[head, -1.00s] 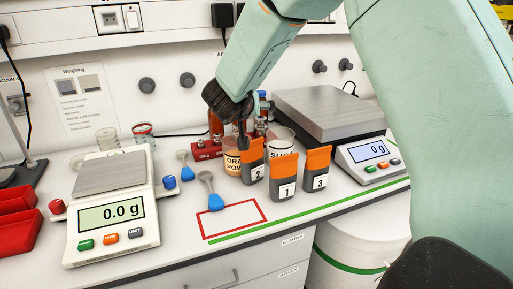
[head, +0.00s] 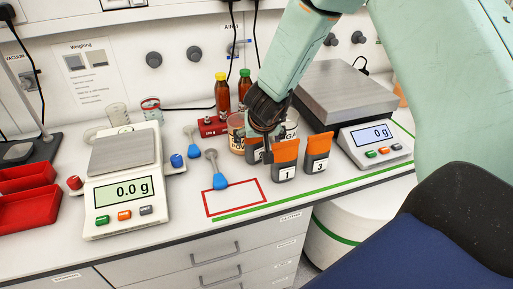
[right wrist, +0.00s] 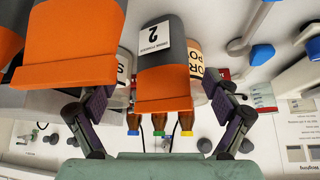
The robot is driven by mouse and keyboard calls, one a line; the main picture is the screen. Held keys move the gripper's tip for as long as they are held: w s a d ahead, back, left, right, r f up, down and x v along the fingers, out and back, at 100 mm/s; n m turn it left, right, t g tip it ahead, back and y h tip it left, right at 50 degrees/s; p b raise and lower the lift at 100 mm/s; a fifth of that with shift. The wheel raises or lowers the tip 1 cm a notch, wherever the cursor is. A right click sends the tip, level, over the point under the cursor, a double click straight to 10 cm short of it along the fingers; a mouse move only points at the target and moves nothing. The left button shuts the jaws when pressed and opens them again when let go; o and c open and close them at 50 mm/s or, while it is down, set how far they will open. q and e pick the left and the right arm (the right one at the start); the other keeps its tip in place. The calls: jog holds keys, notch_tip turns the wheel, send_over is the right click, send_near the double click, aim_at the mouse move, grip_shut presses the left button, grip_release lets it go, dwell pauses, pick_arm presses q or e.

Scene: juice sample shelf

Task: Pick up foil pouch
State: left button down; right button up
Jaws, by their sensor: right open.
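Three grey foil pouches with orange tops stand upright on the bench. Pouch 1 (head: 285,160) is in front, pouch 3 (head: 318,152) is to its right, and pouch 2 (head: 253,153) is behind on the left, partly hidden by my right gripper (head: 262,132). In the right wrist view, pouch 2 (right wrist: 163,60) appears upside down between the two open fingers of the right gripper (right wrist: 160,92), with a gap on each side. Another orange-topped pouch (right wrist: 72,45) is close on the left there. My left gripper is not in view.
A small scale (head: 125,180) is at left and a large scale (head: 345,100) at right. Blue-handled scoops (head: 218,175) lie near the red-outlined square (head: 235,198).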

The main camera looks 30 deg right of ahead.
aim_at(257, 143)
jog(key=b+x, duration=0.1)
jog(key=x, duration=0.4)
jog(key=shift+w+a, duration=0.1)
jog(key=shift+w, duration=0.05)
jog(key=shift+c, duration=0.4)
jog(key=shift+f, duration=0.1)
jog(key=c, duration=0.9)
jog(key=shift+w, duration=0.1)
jog(key=c, duration=0.5)
